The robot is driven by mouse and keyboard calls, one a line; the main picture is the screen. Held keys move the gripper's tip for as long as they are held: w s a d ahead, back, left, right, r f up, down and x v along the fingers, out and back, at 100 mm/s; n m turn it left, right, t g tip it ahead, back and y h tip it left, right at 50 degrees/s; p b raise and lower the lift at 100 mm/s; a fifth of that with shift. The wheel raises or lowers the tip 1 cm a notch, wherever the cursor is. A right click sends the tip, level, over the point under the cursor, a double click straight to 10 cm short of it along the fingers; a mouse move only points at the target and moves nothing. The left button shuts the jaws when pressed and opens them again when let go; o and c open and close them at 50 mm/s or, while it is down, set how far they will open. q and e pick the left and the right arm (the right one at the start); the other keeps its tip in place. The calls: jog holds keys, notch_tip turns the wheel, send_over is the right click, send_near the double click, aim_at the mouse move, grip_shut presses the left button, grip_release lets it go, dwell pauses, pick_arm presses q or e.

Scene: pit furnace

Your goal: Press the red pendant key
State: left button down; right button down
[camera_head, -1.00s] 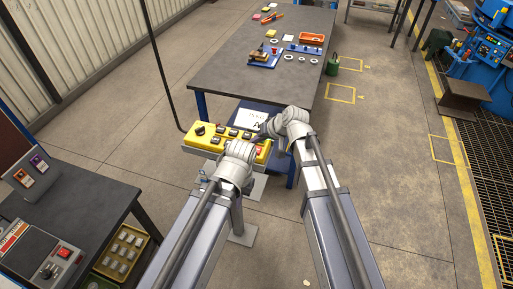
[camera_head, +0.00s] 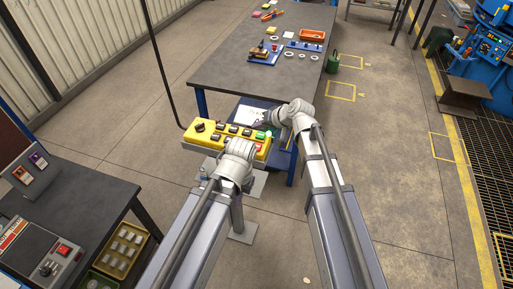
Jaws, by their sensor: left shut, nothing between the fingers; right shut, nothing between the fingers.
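The yellow pendant (camera_head: 207,141) with its rows of dark keys lies in front of the large table. Its red key (camera_head: 258,147) is at the lower right, partly hidden by my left wrist, and a green key (camera_head: 261,135) is just above it. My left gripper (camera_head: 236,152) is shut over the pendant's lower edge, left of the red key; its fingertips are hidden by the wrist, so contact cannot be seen. My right gripper (camera_head: 262,122) is shut and empty, above and beyond the pendant's right end, near the green key.
A white sheet (camera_head: 247,114) lies behind the pendant, partly behind my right gripper. A side bench (camera_head: 90,195) with a control box stands at left.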

aim_at(258, 147)
notch_tip(258, 147, down, 8)
jog(key=b, duration=0.7)
jog(key=shift+r, duration=0.2)
dwell(1.4)
jog(key=shift+f+b, duration=0.4)
jog(key=shift+f, duration=0.05)
jog(key=shift+f+b, duration=0.4)
jog(key=shift+b, duration=0.05)
dwell(0.6)
jog(key=shift+r, duration=0.1)
jog(key=shift+r+p, duration=0.8)
jog(key=shift+p, duration=0.1)
jog(key=shift+r, duration=0.1)
notch_tip(258, 147, up, 5)
jog(key=p, duration=0.5)
